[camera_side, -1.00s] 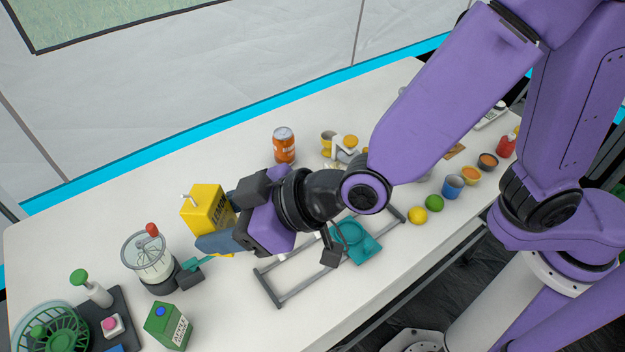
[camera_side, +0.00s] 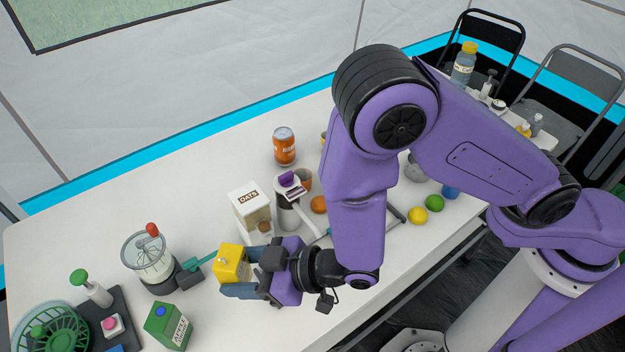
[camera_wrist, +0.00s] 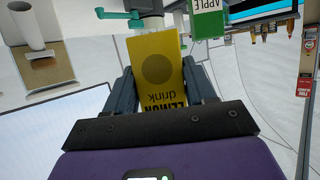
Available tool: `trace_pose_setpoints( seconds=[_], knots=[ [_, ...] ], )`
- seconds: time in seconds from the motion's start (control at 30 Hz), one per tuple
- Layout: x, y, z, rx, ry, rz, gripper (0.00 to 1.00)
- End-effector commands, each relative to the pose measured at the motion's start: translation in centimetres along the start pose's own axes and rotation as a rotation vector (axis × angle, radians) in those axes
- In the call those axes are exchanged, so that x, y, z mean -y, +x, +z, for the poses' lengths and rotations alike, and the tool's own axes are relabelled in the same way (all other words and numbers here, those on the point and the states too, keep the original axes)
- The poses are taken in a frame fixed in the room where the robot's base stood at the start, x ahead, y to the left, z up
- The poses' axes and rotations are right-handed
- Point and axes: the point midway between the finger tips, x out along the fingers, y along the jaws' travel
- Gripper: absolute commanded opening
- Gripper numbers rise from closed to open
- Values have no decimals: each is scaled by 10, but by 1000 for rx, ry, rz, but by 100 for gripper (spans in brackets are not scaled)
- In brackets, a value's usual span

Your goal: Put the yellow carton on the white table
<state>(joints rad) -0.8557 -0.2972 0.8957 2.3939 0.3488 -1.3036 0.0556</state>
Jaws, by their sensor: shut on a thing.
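The yellow carton (camera_side: 233,264) is between the fingers of my gripper (camera_side: 240,278) in the side view, near the front of the white table (camera_side: 110,205). In the wrist view the yellow carton (camera_wrist: 158,72) shows lemon drink lettering and lies between the two dark fingers of my gripper (camera_wrist: 158,85). My gripper is shut on it. The carton's lower part is hidden by the fingers in the side view, so I cannot tell whether it touches the table.
A hand-cranked mixer (camera_side: 153,262) stands left of the carton, its teal handle close by. A green carton (camera_side: 168,326) is at the front left. An oats box (camera_side: 251,209) and an orange can (camera_side: 284,146) stand behind. The table's left-back area is clear.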

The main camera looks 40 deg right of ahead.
Motion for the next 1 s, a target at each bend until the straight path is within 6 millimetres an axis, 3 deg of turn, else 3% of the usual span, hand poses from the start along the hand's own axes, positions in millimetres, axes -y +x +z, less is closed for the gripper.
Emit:
trace_pose_setpoints(
  seconds=[0.33,1.0],
  knots=[
    [0,6,14,-10,1,0,22],
    [0,31,72,-9,0,1,22]
  ],
)
